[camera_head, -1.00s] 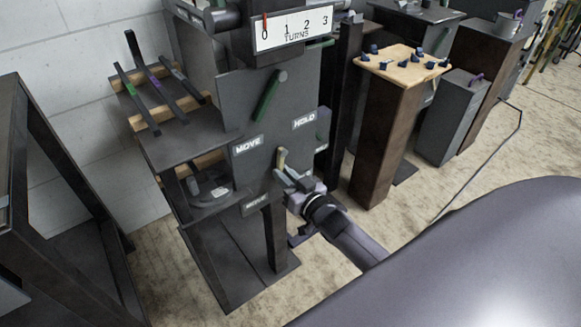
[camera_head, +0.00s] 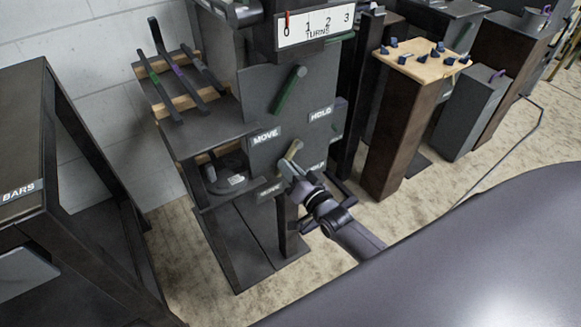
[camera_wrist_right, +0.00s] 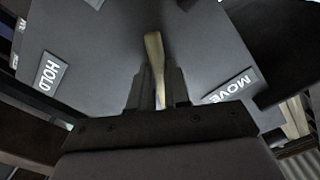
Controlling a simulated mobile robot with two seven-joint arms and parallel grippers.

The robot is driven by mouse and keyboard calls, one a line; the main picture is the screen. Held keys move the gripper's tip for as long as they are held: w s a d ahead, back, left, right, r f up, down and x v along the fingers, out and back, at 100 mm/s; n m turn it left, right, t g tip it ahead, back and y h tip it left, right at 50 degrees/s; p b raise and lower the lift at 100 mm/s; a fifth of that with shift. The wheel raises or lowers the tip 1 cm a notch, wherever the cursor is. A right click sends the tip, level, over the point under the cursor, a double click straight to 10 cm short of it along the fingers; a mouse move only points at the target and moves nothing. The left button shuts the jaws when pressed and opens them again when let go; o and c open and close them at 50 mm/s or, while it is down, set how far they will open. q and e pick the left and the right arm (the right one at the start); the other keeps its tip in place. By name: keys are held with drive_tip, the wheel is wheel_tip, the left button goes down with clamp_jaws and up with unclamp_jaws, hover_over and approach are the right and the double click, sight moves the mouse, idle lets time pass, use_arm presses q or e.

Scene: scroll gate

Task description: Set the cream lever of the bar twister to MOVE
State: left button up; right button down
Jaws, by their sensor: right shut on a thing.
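The cream lever (camera_head: 294,149) is on the lower front of the dark bar twister (camera_head: 262,88). It leans up and to the right in the head view, between the lower MOVE label (camera_head: 270,188) and the lower HOLD label (camera_head: 317,166). My right gripper (camera_head: 288,168) is at the lever's lower end. In the right wrist view my gripper (camera_wrist_right: 156,88) is shut on the cream lever (camera_wrist_right: 154,55), with a HOLD label (camera_wrist_right: 49,71) to the left and a MOVE label (camera_wrist_right: 230,88) to the right. The fingers hide part of the lever. My left gripper is out of view.
A green lever (camera_head: 290,90) sits higher on the panel, between upper MOVE (camera_head: 266,135) and HOLD (camera_head: 320,112) labels. The turns scale (camera_head: 315,24) has its red pointer at 0. Bars (camera_head: 182,73) lie on a left rack. A wooden-topped stand (camera_head: 413,66) is right.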

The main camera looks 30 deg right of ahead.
drive_tip(key=c, duration=1.1)
unclamp_jaws()
drive_tip(key=shift+s, duration=0.15)
drive_tip(key=s, duration=0.2)
drive_tip(key=s+p, duration=0.1)
drive_tip(key=s, duration=0.4)
drive_tip(key=shift+d, duration=0.25)
